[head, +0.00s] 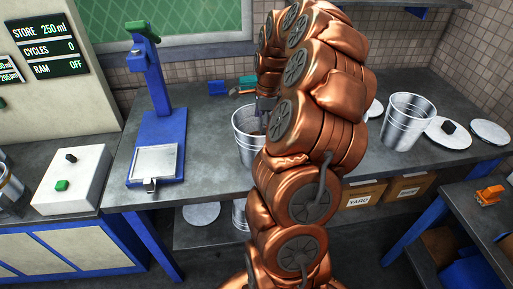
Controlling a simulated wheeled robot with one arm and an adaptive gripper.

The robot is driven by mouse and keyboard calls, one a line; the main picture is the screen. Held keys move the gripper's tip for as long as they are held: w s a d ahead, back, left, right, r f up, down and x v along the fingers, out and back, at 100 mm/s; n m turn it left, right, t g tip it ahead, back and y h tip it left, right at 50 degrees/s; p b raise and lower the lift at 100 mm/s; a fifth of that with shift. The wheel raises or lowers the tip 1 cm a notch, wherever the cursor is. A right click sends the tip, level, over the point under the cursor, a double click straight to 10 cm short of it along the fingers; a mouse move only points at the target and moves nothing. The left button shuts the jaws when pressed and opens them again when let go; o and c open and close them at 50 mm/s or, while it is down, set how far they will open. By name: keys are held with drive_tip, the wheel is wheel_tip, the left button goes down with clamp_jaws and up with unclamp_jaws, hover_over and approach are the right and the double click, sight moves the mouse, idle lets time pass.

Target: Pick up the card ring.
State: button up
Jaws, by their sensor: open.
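I cannot make out a card ring for certain in the head view. My gripper (265,112) points down at the rim of a ribbed metal pail (248,148) on the grey workbench (215,165). Only a small part of the gripper shows, and its fingertips are hard to see. Nothing can be seen held in it. My copper arm covers the right part of this pail and much of the bench behind it.
A second metal pail (405,122) stands right, beside a pale disc (447,134) with a black knob and another disc (489,132). A blue press (157,130) stands left, near a white button box (72,180). Cardboard boxes (362,194) sit below. Bench between press and pail is clear.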

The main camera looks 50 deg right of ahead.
drive_tip(key=shift+w+a+f+p, duration=0.15)
drive_tip(key=shift+f+p, duration=0.4)
drive_tip(key=shift+f, duration=0.6)
drive_tip(key=shift+w+a+f+p, duration=0.15)
drive_tip(key=shift+f+p, duration=0.4)
drive_tip(key=shift+f, duration=0.6)
drive_tip(key=shift+w+a+f+p, duration=0.15)
drive_tip(key=shift+f+p, duration=0.4)
drive_tip(key=shift+f, duration=0.6)
drive_tip(key=shift+s, duration=0.1)
drive_tip(key=c, duration=0.6)
